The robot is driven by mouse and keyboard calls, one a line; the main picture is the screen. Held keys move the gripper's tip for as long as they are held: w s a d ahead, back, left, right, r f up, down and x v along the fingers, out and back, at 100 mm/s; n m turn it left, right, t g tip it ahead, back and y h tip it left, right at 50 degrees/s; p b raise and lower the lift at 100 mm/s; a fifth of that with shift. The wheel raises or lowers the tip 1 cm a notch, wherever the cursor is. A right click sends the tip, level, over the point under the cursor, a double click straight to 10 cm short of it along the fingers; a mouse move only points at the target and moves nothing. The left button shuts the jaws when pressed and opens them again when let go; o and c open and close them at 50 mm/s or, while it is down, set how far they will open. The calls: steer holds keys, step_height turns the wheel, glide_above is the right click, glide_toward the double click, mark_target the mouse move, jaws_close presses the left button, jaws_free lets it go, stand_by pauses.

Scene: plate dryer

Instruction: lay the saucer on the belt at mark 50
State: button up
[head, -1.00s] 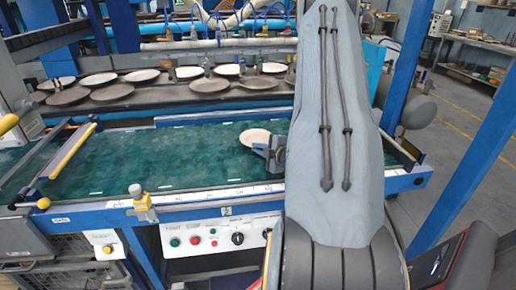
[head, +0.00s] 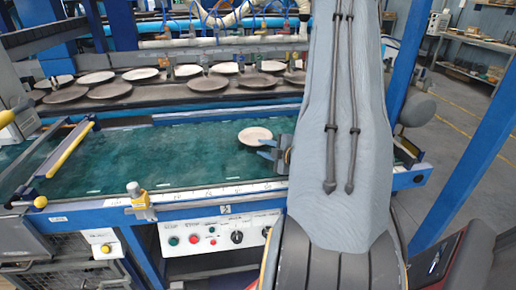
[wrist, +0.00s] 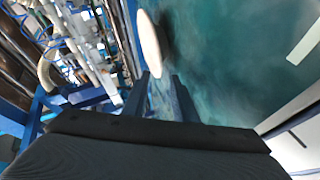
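The pale saucer (head: 254,136) is level at the right part of the green belt (head: 120,160). A dark shadow lies beside it in the wrist view, where the saucer (wrist: 150,42) appears nearly edge-on; I cannot tell whether it touches the belt. My gripper (head: 265,148) is at the saucer's near right edge, its blue fingers spread. In the wrist view my gripper (wrist: 162,76) shows a clear gap between the fingers, with the saucer's near edge at their tips, closer to the left finger. The marks on the front rail (head: 210,193) are too small to read.
Several plates (head: 97,77) stand on a dark conveyor behind the belt. A yellow-handled bar (head: 68,150) crosses the belt's left end. The belt's middle is clear.

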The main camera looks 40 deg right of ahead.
steer(key=b+v, duration=0.1)
steer(key=v, duration=0.6)
steer(key=w+a+g, duration=0.1)
steer(key=w+a+m+g, duration=0.1)
steer(key=w+a, duration=0.1)
steer(key=w+a+m+g, duration=0.1)
steer(key=a, duration=0.1)
steer(key=shift+w+a+f, duration=0.1)
steer(key=shift+w+f, duration=0.05)
steer(key=shift+f, duration=0.15)
steer(key=a+m+g, duration=0.1)
steer(key=a, duration=0.2)
steer(key=a+m+g, duration=0.1)
steer(key=a, duration=0.2)
steer(key=a+m+g, duration=0.2)
steer(key=a, duration=0.1)
steer(key=shift+r, duration=0.35)
steer(key=s+a+r+m+g, duration=0.2)
steer(key=s+a, duration=0.4)
steer(key=a, duration=0.4)
steer(key=s+a+r+m+g+y, duration=0.1)
steer(key=s+a+r+m+g, duration=0.1)
steer(key=s+a+m+g, duration=0.2)
steer(key=s+a, duration=0.3)
steer(key=a, duration=0.3)
steer(key=shift+a+m, duration=0.2)
steer(key=shift+m, duration=0.2)
